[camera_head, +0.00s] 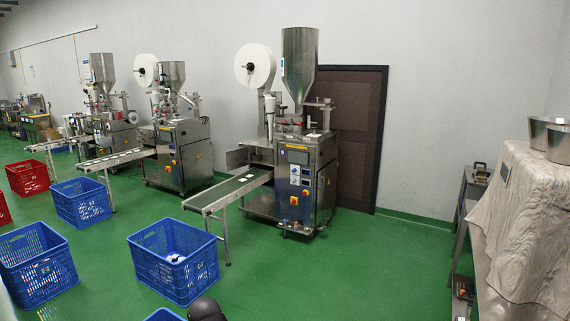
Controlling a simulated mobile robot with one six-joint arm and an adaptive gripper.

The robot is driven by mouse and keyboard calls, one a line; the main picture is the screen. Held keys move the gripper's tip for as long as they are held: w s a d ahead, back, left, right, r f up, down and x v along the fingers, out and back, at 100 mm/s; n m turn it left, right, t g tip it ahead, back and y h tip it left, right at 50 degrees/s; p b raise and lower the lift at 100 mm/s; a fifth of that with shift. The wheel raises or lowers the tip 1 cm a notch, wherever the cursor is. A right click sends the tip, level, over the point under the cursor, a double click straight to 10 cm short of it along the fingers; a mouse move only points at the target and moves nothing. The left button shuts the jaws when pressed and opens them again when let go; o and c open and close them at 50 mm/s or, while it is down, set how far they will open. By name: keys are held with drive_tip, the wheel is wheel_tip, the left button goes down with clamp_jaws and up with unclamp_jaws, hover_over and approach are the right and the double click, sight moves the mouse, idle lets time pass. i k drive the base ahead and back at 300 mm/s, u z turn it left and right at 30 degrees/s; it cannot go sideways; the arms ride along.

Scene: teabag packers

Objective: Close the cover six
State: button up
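No cover marked six can be made out. The nearest teabag packing machine (305,185) stands in the middle, with a steel hopper and a white film roll on top. A steel panel (237,158) juts out from its left side, above the conveyor; I cannot tell if it is a cover. Two similar machines, a middle one (183,150) and a farther one (114,137), stand to the left. Their covers are too small to judge. My gripper is not in view. A dark rounded shape at the bottom edge may be part of my arm.
A conveyor (228,192) extends left from the nearest machine. Blue crates (175,262) and a red crate (27,178) stand on the floor at left. A cloth-draped table (520,225) is at right. The green floor (370,265) between is clear.

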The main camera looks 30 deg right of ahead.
sight(238, 158)
drive_tip(key=k, duration=1.35)
drive_tip(key=z, duration=0.35)
drive_tip(key=i, duration=1.4)
drive_tip(key=z, duration=0.75)
drive_tip(key=i, duration=2.65)
drive_tip(key=z, duration=0.05)
